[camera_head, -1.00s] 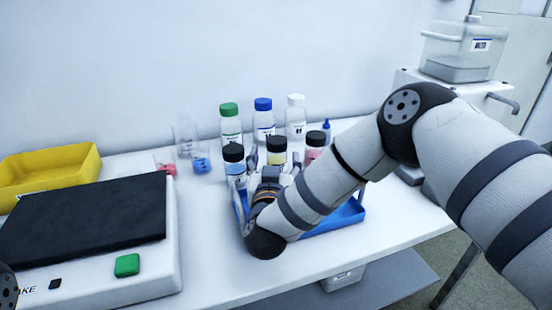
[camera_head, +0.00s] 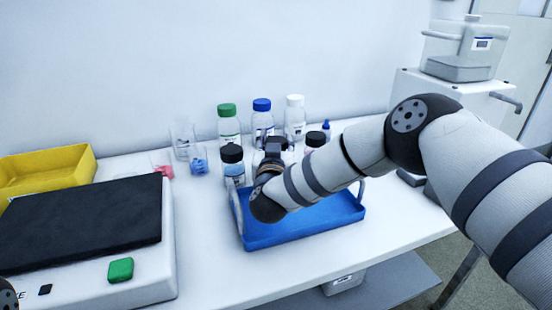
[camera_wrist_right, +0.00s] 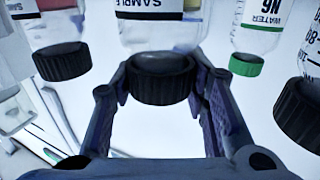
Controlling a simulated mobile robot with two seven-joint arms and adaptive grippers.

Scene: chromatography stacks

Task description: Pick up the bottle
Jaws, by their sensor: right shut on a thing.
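The bottle (camera_wrist_right: 160,35), clear with a "SAMPLE" label and black cap (camera_wrist_right: 162,82), appears upside down in the right wrist view. My right gripper (camera_wrist_right: 163,90) is shut on it, its fingers on either side of the cap. In the head view my right gripper (camera_head: 273,150) is among the bottles above the back of the blue tray (camera_head: 300,232), and the wrist hides most of the held bottle. I cannot tell its exact height above the tray. My left gripper is not in view.
Black-capped bottles stand on either side, one with blue liquid (camera_head: 233,165) and one (camera_head: 315,140) partly hidden. Behind are green-capped (camera_head: 229,125), blue-capped (camera_head: 263,122) and white-capped (camera_head: 295,120) bottles. A black-topped device (camera_head: 80,225) and yellow bin (camera_head: 45,170) are left.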

